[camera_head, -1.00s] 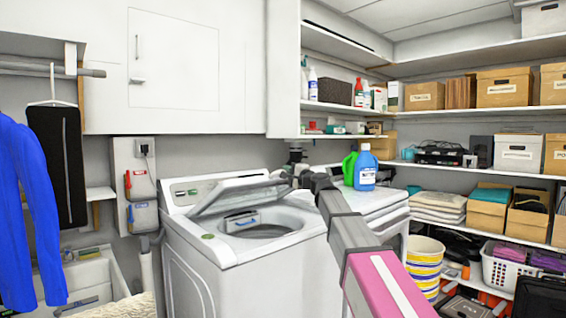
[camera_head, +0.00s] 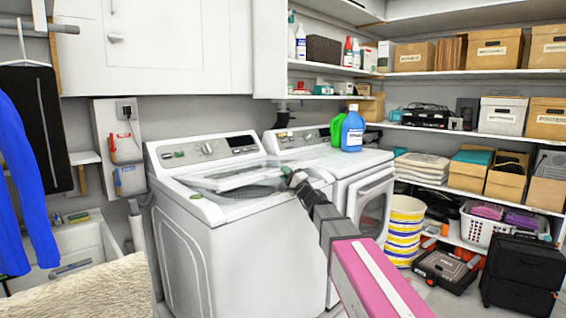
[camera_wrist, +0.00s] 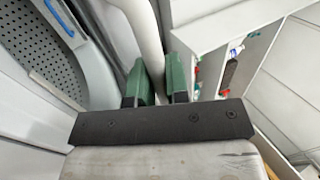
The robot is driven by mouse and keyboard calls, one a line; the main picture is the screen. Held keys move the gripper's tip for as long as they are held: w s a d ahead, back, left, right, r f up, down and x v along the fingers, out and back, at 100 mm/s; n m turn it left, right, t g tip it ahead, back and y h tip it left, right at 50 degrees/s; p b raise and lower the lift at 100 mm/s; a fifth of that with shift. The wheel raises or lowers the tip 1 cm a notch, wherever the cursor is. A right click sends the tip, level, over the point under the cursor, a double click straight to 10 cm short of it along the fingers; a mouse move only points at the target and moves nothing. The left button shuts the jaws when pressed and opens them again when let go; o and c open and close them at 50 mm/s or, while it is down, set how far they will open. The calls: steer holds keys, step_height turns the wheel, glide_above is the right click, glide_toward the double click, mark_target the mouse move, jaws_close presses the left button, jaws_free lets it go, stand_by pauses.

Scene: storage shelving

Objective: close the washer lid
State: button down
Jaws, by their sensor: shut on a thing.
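The washer (camera_head: 215,240) is the white top-loader on the left of the pair. Its lid (camera_head: 228,178) is tilted at a low angle, nearly down over the tub, with a gap still showing. My gripper (camera_head: 288,172) is at the lid's right side. In the wrist view, the green fingers of my gripper (camera_wrist: 161,82) are shut on the white edge of the lid (camera_wrist: 142,28), which runs up between them. The perforated drum (camera_wrist: 62,48) shows at the left of that view. The exact finger contact is partly hidden.
A dryer (camera_head: 345,185) stands right of the washer, with blue (camera_head: 352,130) and green (camera_head: 336,128) bottles on top. A striped bucket (camera_head: 404,232) is on the floor beside it. Shelves with boxes line the right. A sink (camera_head: 75,250) is at the left.

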steer(key=shift+t+y, duration=0.4)
steer(key=shift+y, duration=0.1)
steer(key=f, duration=0.9)
steer(key=shift+s+d, duration=0.2)
steer(key=shift+d, duration=0.1)
steer(key=c, duration=1.1)
jaws_free()
steer(key=shift+v, duration=5.4)
steer(key=shift+s+a+f, duration=0.1)
steer(key=s+d+f+n+g+h, duration=0.1)
steer(key=s+f+n+g+h, duration=0.35)
steer(key=f, duration=0.45)
steer(key=s+d+f+n+g+h, duration=0.1)
steer(key=s+f+n+g+h, duration=0.15)
steer(key=s+f+g, duration=0.5)
steer(key=s+d+f+g+h, duration=0.1)
steer(key=s+d+f+h, duration=0.1)
steer(key=d+f+h, duration=0.2)
steer(key=s+d+f+g+h, duration=0.1)
steer(key=s+d+f+h, duration=0.2)
steer(key=d, duration=0.5)
steer(key=s+d+f+n+g+h, duration=0.1)
steer(key=s+d+f+h, duration=0.2)
steer(key=d, duration=0.4)
step_height(320, 180, down, 3)
steer(key=shift+r+g+h, duration=0.15)
steer(key=shift+g+h, duration=0.15)
steer(key=shift+h, duration=0.5)
